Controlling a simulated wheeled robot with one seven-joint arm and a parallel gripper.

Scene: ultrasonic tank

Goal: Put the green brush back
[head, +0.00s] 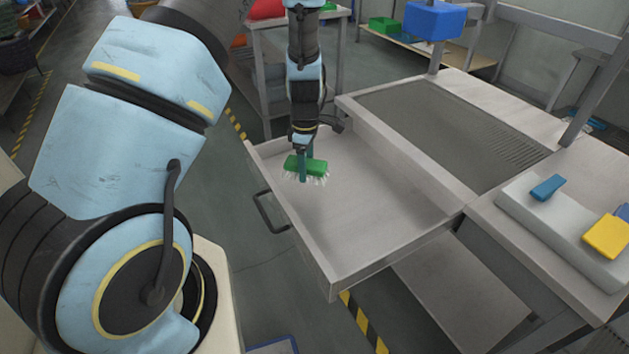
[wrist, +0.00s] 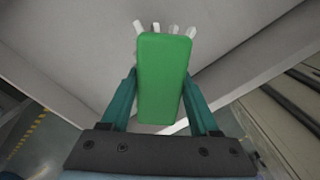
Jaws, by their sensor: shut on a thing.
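The green brush (head: 312,165) has a green block back and white bristles that point down in the head view. My gripper (head: 304,167) is shut on it, with one teal finger on each side of the block. In the wrist view the brush (wrist: 160,80) sits between the two fingers of my gripper (wrist: 160,100), with white bristles showing past its far end. The brush is over the left part of an open grey drawer (head: 385,215). I cannot tell whether the bristles touch the drawer floor.
The drawer is otherwise empty. A sunken grey basin (head: 440,125) lies behind it. At right, a pale block (head: 545,235) bears a blue piece (head: 548,187) and a yellow piece (head: 606,237). A blue bin (head: 434,20) is mounted at the back.

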